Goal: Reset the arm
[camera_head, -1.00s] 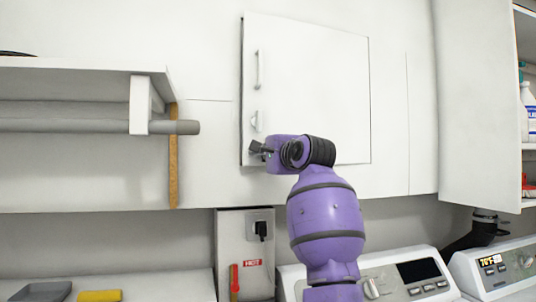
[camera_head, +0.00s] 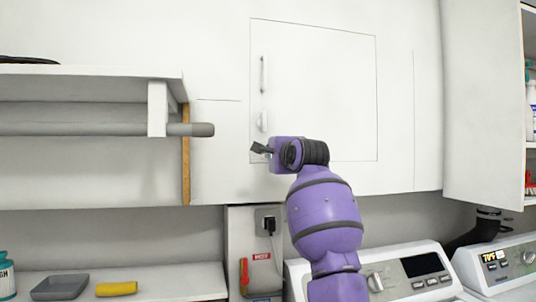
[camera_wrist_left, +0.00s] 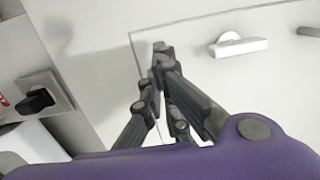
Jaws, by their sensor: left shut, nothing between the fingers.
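My left arm is purple and rises from the lower middle of the head view, bent at the wrist. Its dark left gripper (camera_head: 259,149) points left, in front of the lower left corner of a white cabinet door (camera_head: 325,95). In the left wrist view the gripper's fingers (camera_wrist_left: 162,58) are together, with nothing between them. A white door handle (camera_wrist_left: 240,46) lies to the right of the fingertips there, apart from them. The door looks flush with its surround. My right gripper is not in view.
A shelf (camera_head: 90,72) with a grey rod (camera_head: 75,130) is at left. A counter with a grey tray (camera_head: 60,287) and yellow sponge (camera_head: 116,289) is below. Appliances (camera_head: 400,275) stand at lower right. An open cabinet door (camera_head: 480,100) is at right.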

